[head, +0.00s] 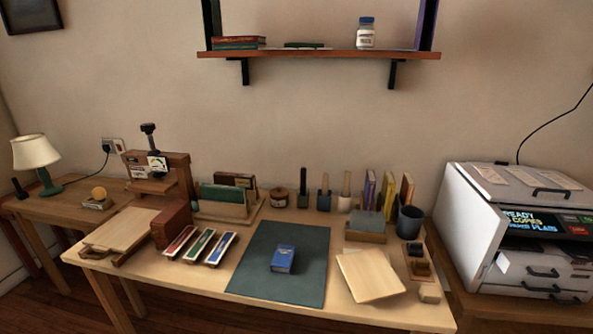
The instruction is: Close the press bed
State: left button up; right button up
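The wooden press (181,164) stands at the left part of the work table, with a dark screw handle (149,138) on top. Its press bed (124,229), a flat pale wooden board on dark rails, is slid out toward the front left, clear of the space under the press frame. A handle (92,252) shows at the bed's front edge. The bed's top looks bare. A reddish-brown block (171,222) stands beside the bed's right side. Neither of my grippers is in view.
Right of the press lie several coloured trays (205,245). A green mat (307,240) holds a blue book (283,259). A pale board (369,276) lies at front right. A lamp (36,154) stands on the left side table, and a white machine (515,225) stands at right.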

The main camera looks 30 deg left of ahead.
aim_at(121, 233)
jog(key=u, duration=2.4)
